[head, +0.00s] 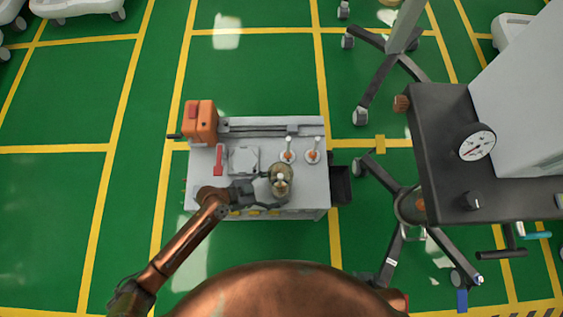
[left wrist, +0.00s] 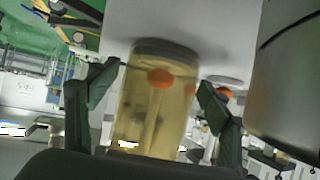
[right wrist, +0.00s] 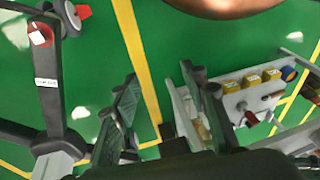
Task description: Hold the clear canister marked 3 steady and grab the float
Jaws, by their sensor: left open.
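A clear canister (head: 281,188) with yellowish contents stands upright at the front right of the cart top. In the left wrist view the canister (left wrist: 150,115) shows an orange float (left wrist: 160,78) near its top, over a pale stem. I cannot read a 3 on it. My left gripper (head: 265,188) is open, with its fingers on either side of the canister; whether they touch it I cannot tell. My right gripper (right wrist: 158,72) is open and empty in the right wrist view, over green floor beside the cart. The head view does not show its fingers.
The cart (head: 312,185) also carries two white stands with orange parts (head: 288,155), an orange box (head: 200,122) and a red tool (head: 219,160). A dark table with a gauge (head: 477,142) stands right, above wheeled legs. Green floor lies left of the cart.

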